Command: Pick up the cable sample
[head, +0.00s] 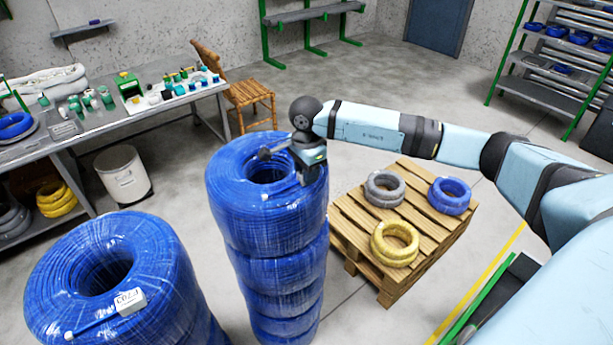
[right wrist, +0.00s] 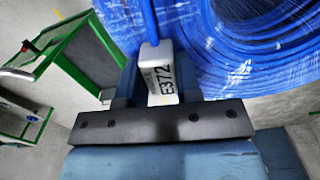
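The cable sample is a short blue cable piece with a white printed tag. Its tag (right wrist: 160,80) shows in the right wrist view between my two dark fingers, with blue cable leading away from it. My right gripper (right wrist: 160,88) is shut on the tag, with no clear gap on either side. In the head view my right gripper (head: 300,176) is at the top of the tall blue coil stack (head: 270,245) and hides the tag. Another tagged blue sample (head: 128,300) lies on the left coil stack (head: 110,265). My left gripper is not in view.
A wooden pallet (head: 345,210) to the right carries grey (head: 384,190), blue (head: 450,197) and yellow (head: 394,252) coils. A cluttered workbench (head: 110,125), a white bin (head: 123,174) and a wooden chair (head: 248,95) stand behind. A green-framed shelf (head: 545,95) is back right.

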